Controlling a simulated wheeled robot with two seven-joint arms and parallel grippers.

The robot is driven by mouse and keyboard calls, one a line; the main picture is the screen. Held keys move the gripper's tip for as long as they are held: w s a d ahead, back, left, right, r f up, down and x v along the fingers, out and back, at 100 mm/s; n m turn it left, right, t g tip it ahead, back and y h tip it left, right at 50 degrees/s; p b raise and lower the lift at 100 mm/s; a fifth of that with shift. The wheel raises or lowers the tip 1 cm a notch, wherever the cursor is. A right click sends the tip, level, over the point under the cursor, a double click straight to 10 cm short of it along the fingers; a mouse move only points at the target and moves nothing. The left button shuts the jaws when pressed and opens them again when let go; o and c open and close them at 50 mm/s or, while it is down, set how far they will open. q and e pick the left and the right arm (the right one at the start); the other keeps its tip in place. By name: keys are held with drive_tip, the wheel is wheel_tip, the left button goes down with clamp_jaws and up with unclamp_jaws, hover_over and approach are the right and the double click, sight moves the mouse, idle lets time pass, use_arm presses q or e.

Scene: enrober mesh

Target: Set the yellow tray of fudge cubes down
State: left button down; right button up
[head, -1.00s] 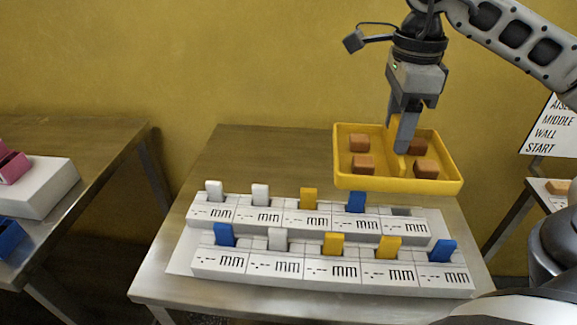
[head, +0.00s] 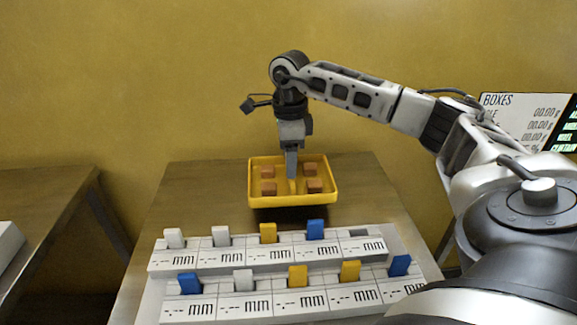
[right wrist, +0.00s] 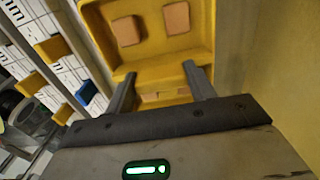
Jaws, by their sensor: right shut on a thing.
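The yellow tray (head: 293,201) is level behind the rack of label blocks, over the back of the metal table (head: 200,200). Several brown fudge cubes (head: 268,188) sit inside it, on both sides of its middle divider. My right gripper (head: 291,174) points down, shut on the divider. In the right wrist view the fingers (right wrist: 162,88) straddle the yellow divider, with the tray (right wrist: 155,62) and two cubes (right wrist: 176,18) beyond. A dark shadow lies under the tray's front edge; whether the tray touches the table is not clear. My left gripper is not in view.
Two rows of white label blocks (head: 272,307) with blue, yellow and white tabs fill the table's front. Bare tabletop lies left and right of the tray. The yellow wall (head: 150,80) stands behind. Another metal table (head: 45,215) is at the left.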

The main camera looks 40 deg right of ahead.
drive_tip(key=shift+w+f, duration=0.25)
drive_tip(key=shift+f, duration=1.5)
drive_tip(key=shift+f, duration=0.1)
drive_tip(key=o, duration=1.2)
drive_tip(key=shift+f, duration=0.15)
drive_tip(key=o, duration=0.4)
